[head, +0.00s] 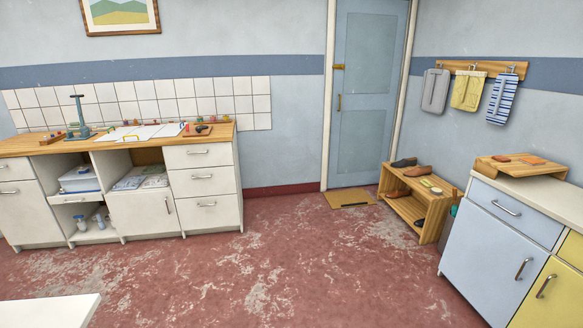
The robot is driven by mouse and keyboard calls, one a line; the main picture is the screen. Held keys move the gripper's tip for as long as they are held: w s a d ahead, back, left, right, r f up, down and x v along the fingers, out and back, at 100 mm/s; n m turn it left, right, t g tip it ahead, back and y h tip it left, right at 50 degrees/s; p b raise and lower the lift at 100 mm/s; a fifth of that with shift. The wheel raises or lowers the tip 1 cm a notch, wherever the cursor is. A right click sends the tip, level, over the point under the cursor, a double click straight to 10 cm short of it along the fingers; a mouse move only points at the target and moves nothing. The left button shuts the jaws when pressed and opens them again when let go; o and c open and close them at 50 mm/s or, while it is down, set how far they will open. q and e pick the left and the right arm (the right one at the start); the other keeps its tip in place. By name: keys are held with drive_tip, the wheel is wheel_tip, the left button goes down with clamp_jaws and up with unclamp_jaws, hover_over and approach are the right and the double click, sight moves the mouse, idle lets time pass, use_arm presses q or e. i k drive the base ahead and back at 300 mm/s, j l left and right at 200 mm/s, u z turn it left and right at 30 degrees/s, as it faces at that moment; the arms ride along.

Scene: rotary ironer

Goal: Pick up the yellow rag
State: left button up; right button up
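A yellow cloth (467,91) hangs from the middle hook of a wooden wall rack (448,67), on the wall right of the door. It hangs between a grey cloth (435,90) on its left and a blue-and-white striped cloth (503,99) on its right. Neither of my grippers is in view. The yellow cloth is far from me, and nothing covers its front.
A wooden shoe rack (404,204) with shoes stands below the hanging cloths. A blue cabinet (484,244) with a pale top fills the right. A white corner (45,312) juts in at lower left. The red floor (270,275) between is clear.

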sight(426, 183)
drive_tip(key=i+z, duration=0.15)
drive_tip(key=i, duration=0.35)
drive_tip(key=i+z, duration=0.15)
drive_tip(key=i, duration=0.3)
drive_tip(key=i+j+z, duration=0.15)
drive_tip(key=i, duration=0.35)
drive_tip(key=i+j+z, duration=0.1)
drive_tip(key=i, duration=0.35)
drive_tip(key=i+j+z, duration=0.15)
drive_tip(key=i+j, duration=0.2)
drive_tip(key=i, duration=0.15)
drive_tip(key=i+j+z, duration=0.15)
drive_tip(key=i, duration=0.3)
drive_tip(key=j, duration=0.1)
